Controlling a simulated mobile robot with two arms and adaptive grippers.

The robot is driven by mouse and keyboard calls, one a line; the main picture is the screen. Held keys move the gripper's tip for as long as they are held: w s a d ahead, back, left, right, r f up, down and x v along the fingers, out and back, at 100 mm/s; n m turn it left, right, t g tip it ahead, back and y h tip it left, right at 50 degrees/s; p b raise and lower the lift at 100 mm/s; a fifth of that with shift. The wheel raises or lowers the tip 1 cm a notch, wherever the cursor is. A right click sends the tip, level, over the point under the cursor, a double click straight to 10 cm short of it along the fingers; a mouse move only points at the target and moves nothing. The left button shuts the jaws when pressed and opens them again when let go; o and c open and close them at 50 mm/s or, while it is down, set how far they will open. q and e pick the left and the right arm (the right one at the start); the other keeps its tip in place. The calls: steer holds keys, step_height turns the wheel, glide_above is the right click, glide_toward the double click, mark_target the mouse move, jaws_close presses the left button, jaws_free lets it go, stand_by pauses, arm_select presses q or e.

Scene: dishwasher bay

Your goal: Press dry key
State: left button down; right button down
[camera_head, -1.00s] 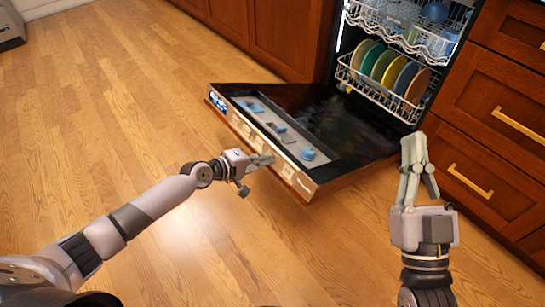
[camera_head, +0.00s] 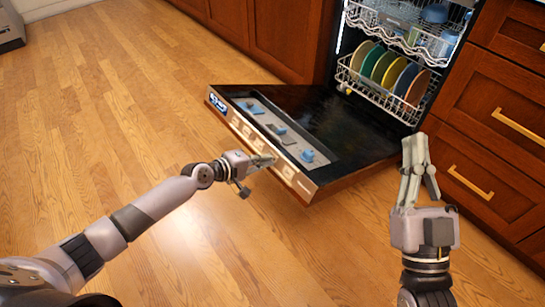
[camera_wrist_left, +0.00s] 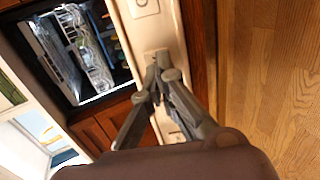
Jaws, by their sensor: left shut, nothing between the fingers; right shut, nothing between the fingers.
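The control panel (camera_head: 297,181) runs along the edge of the open dishwasher door and carries a row of pale keys and a small lit display (camera_head: 217,102). The key labels are too small to read, so I cannot tell which one is the dry key. My left gripper (camera_head: 270,160) is shut and empty, its tips at the panel among the keys. In the left wrist view its closed tips (camera_wrist_left: 158,62) overlap the pale panel strip (camera_wrist_left: 168,27), hiding part of it; I cannot tell whether they touch. My right gripper (camera_head: 413,140) is shut and empty, pointing up, right of the door.
The dishwasher door (camera_head: 340,125) lies open, with blue parts on its inner side. The lower rack (camera_head: 410,115) holds several colored plates; the upper rack (camera_head: 405,35) holds dishes. Wooden drawers (camera_head: 490,120) stand at the right. The wooden floor (camera_head: 110,110) is clear at the left.

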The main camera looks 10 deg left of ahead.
arm_select(q)
steer(key=shift+w, duration=0.1)
arm_select(e)
steer(key=shift+s+r, duration=0.1)
stand_by(0.5)
arm_select(q)
steer(key=shift+w+d+f, duration=0.1)
steer(key=shift+d, duration=0.05)
arm_select(e)
steer(key=shift+s+r, duration=0.15)
steer(key=shift+r, duration=0.05)
